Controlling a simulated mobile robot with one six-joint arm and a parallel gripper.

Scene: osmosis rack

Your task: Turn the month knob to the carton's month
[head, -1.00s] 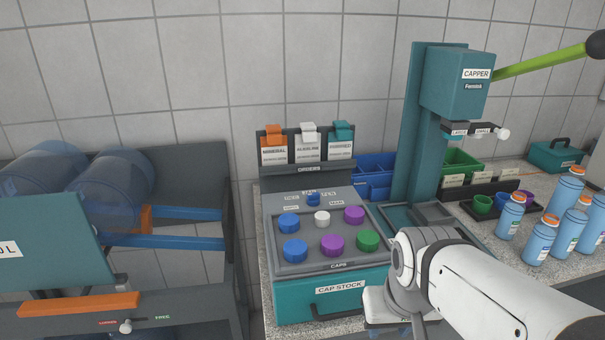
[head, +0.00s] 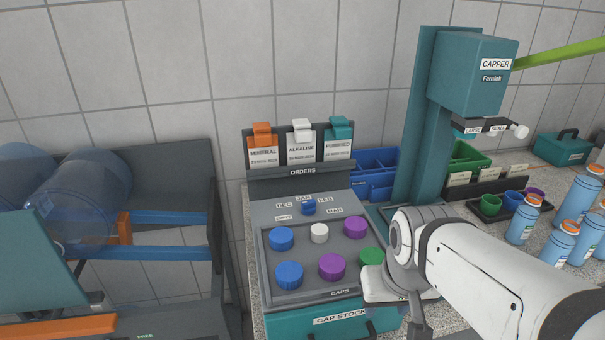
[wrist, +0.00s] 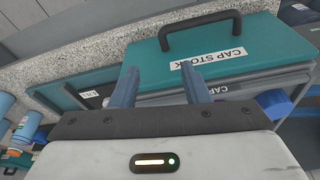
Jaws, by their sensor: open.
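The month knob (head: 308,207) is a small blue knob on the sloped top of the cap stock unit (head: 285,325). Month labels such as DEC, JAN, FEB and MAR surround it; its exact setting is too small to tell. I cannot make out a carton in either view. My gripper (wrist: 161,73) is open and empty in the wrist view, with its two blue fingers apart in front of the teal CAP STOCK drawer (wrist: 225,40).
Blue, white, purple and green caps sit in the tray (head: 268,290) below the knob. The orders rack (head: 260,185) with several cards stands behind. The capper (head: 425,120) rises at right, with bottles (head: 522,222) beyond. A rack with clear jugs (head: 85,185) stands left.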

